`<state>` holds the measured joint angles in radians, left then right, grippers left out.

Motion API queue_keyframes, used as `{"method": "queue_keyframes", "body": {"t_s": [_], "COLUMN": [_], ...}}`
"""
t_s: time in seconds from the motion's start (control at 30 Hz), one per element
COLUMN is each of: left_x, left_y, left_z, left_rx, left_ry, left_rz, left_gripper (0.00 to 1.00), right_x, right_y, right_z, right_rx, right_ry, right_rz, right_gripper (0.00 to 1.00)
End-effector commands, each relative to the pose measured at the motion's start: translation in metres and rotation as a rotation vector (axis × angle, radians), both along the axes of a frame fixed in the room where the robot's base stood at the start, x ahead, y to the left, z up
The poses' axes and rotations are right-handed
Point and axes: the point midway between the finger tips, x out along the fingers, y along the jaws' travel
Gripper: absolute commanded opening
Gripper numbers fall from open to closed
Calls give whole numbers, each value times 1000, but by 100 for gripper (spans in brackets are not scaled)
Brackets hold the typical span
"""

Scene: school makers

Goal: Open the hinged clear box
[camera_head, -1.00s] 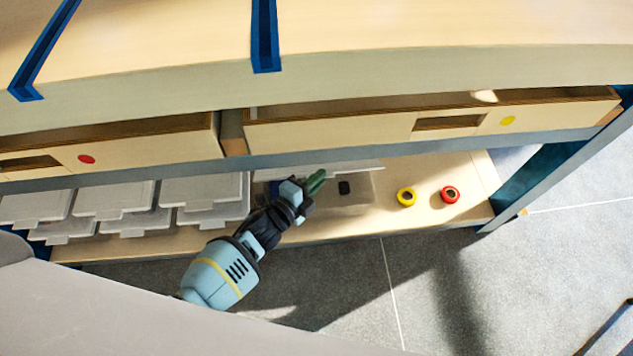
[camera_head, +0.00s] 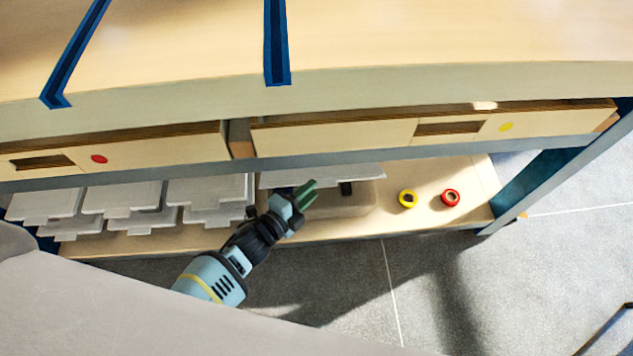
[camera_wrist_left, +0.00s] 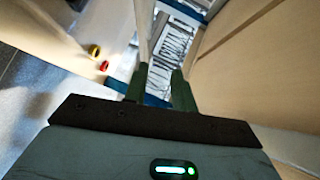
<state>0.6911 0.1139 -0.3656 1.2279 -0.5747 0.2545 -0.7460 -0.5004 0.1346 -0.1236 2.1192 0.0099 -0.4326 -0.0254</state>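The clear box (camera_head: 345,207) stands on the low shelf under the right drawer. Its pale lid (camera_head: 330,178) shows as a panel above the box, apparently raised, with a gap at the front. A small dark object (camera_head: 346,188) shows under the lid's edge. My left gripper (camera_head: 308,192) is at the box's front left, its green fingertips just below the lid edge. The fingers stand apart in the left wrist view (camera_wrist_left: 160,88), with nothing clearly held between them. Whether they touch the lid or box I cannot tell. My right gripper is out of view.
Several lidded pale boxes (camera_head: 125,198) stand on the shelf (camera_head: 420,222) to the left. A yellow roll (camera_head: 408,199) and a red roll (camera_head: 450,198) are to the right. Drawers (camera_head: 340,137) hang close above. The floor in front is open.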

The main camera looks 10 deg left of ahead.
Motion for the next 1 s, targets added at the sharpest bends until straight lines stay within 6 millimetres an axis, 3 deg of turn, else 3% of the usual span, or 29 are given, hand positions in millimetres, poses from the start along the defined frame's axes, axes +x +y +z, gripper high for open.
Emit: {"method": "queue_keyframes", "body": {"t_s": [0.27, 0.87, 1.0], "left_x": [-24, -26, -45], "left_y": [13, 14, 18], "left_z": [6, 5, -4], "left_rx": [0, -2, -48], "left_ry": [-2, 0, 58], "left_rz": [-1, 1, 39], "left_gripper": [26, 26, 26], "right_x": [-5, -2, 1], "right_y": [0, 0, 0], "right_z": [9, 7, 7], "right_rx": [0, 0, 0], "right_ry": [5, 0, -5], "right_rz": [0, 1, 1], "right_gripper": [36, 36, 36]}}
